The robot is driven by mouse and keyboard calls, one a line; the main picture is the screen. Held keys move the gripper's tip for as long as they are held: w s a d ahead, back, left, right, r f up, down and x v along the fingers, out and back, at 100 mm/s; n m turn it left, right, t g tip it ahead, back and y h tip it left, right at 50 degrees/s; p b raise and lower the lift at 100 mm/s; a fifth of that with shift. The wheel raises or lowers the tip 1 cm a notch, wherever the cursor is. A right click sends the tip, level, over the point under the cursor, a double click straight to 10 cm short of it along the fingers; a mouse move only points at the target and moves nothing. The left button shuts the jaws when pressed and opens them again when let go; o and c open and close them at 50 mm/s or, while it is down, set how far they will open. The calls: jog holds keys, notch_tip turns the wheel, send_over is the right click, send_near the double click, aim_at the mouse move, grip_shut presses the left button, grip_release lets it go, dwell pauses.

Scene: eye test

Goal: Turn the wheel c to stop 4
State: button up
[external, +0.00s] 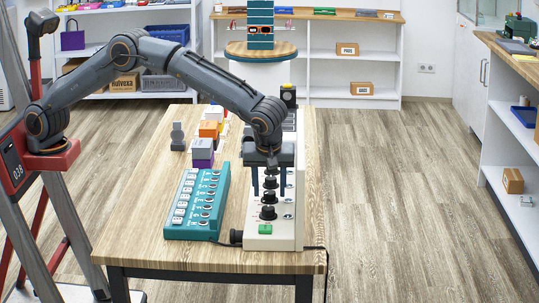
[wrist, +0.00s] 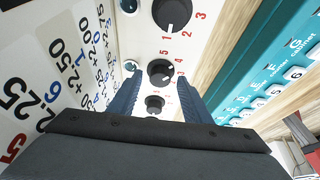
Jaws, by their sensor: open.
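A cream control panel (external: 289,230) stands on the wooden table with a row of black knobs. One knob (external: 268,212) is near its front end, with another (external: 269,196) behind it. I cannot tell which knob is wheel c. My gripper (external: 270,181) points down over the row. In the wrist view its two fingers are apart, on either side of a middle knob (wrist: 160,73); contact cannot be told. A larger knob (wrist: 172,13) is at the top, with red numbers beside it. A smaller knob (wrist: 154,102) sits lower between the fingers.
A teal panel (external: 198,205) with labelled rows lies left of the cream panel. Grey, purple and orange blocks (external: 202,152) stand behind it. The table's front (external: 190,255) is bare.

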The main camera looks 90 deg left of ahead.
jog(key=v, duration=0.7)
jog(key=shift+r+b, duration=0.2)
jog(key=shift+b, duration=0.15)
jog(key=shift+d, duration=0.1)
